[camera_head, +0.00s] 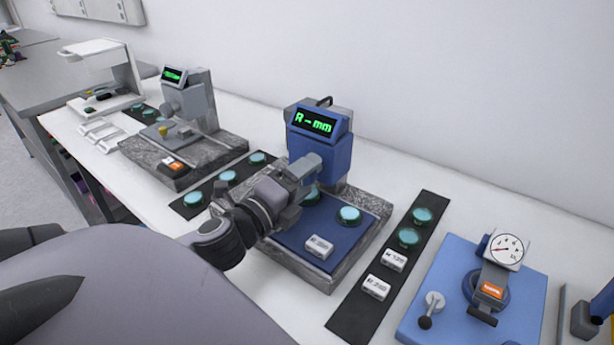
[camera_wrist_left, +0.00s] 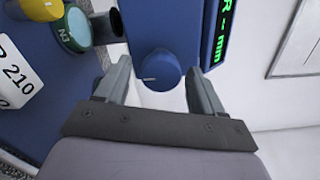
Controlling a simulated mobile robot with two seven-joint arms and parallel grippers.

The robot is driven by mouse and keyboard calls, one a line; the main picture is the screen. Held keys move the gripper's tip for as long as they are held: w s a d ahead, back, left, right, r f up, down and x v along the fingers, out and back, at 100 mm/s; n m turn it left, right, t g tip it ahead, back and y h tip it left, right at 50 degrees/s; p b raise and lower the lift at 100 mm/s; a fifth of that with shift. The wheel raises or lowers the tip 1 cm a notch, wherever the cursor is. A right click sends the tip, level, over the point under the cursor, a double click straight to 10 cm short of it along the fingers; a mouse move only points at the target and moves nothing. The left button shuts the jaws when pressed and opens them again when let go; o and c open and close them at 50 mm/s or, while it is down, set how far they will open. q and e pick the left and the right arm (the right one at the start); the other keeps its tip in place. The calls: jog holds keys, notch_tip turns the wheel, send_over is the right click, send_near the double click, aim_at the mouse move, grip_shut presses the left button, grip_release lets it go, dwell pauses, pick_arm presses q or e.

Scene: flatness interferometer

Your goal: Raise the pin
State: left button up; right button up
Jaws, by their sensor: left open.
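The blue instrument (camera_head: 322,150) with a green "R - mm" display stands on a granite base with a blue plate. In the left wrist view, a round blue knob (camera_wrist_left: 160,68) with a short light pin or pointer (camera_wrist_left: 147,79) on it lies between my fingers. I cannot tell whether this is the task's pin. My left gripper (camera_wrist_left: 160,85) is open, its fingers either side of the knob with gaps visible. In the head view my left gripper (camera_head: 304,172) is in front of the instrument and hides part of it. My right gripper is not in view.
A teal disc (camera_head: 349,214) and a white block (camera_head: 319,246) sit on the blue plate. A dark strip (camera_head: 352,310) holds discs and blocks. A dial gauge (camera_head: 505,250) on a blue base stands right. A grey instrument (camera_head: 198,98) stands left.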

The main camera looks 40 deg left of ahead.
pick_arm(q)
jog(key=shift+s+d+b, duration=0.2)
jog(key=shift+s+b, duration=0.05)
jog(key=shift+s, duration=1.2)
jog(key=shift+s+d+b, duration=0.15)
jog(key=shift+s+b, duration=0.1)
jog(key=shift+s, duration=1.2)
